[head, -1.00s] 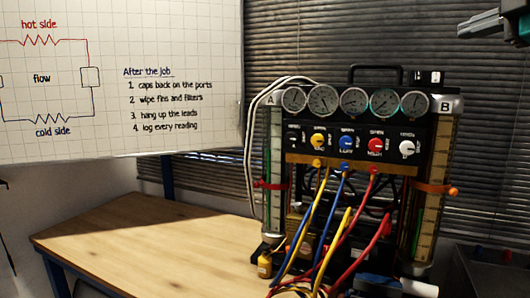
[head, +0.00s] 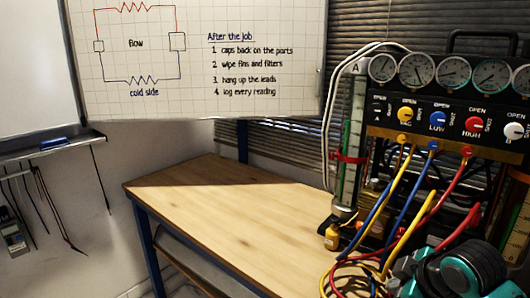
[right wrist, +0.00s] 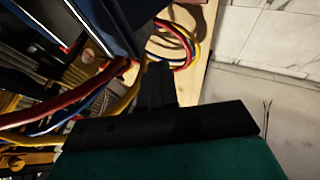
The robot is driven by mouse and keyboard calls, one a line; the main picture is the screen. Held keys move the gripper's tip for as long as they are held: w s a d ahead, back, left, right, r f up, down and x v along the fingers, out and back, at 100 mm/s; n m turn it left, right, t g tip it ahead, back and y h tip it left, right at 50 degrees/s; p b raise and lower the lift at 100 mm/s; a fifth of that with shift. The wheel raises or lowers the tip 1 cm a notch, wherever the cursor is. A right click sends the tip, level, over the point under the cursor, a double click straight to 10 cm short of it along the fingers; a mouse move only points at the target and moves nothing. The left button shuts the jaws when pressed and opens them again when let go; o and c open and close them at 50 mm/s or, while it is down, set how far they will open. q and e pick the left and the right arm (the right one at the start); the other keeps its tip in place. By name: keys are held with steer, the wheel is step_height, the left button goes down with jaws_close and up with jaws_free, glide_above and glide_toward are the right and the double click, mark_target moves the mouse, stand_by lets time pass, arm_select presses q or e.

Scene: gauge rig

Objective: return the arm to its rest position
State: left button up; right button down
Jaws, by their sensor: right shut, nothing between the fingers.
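My right arm, teal and black, shows at the bottom right of the head view, in front of the gauge rig (head: 432,118) and its hoses. The right gripper (right wrist: 160,85) shows in the right wrist view as dark fingers close together, shut and empty. Red, yellow and blue hoses (right wrist: 60,108) lie close to the left of the fingers in that view. I cannot tell whether the gripper touches them. My left gripper is not in view.
The wooden table (head: 225,205) is bare on its left part. Coiled hoses (head: 345,275) lie at the table's front right. A whiteboard (head: 200,85) and hanging leads (head: 50,205) are on the wall.

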steer(key=s+a+f+m+g, duration=0.2)
steer(key=s+a+f+m, duration=0.3)
steer(key=s, duration=0.7)
steer(key=s+f+m+g, duration=0.2)
steer(key=s+f+m, duration=0.3)
steer(key=s, duration=0.7)
steer(key=w+a+f+n+t+y, duration=0.1)
steer(key=w+a+f+t, duration=0.2)
steer(key=w+f+t, duration=0.4)
step_height(320, 180, down, 3)
steer(key=shift+w+f+n+t, duration=0.2)
steer(key=shift+w+n+t, duration=0.1)
steer(key=shift+n, duration=0.1)
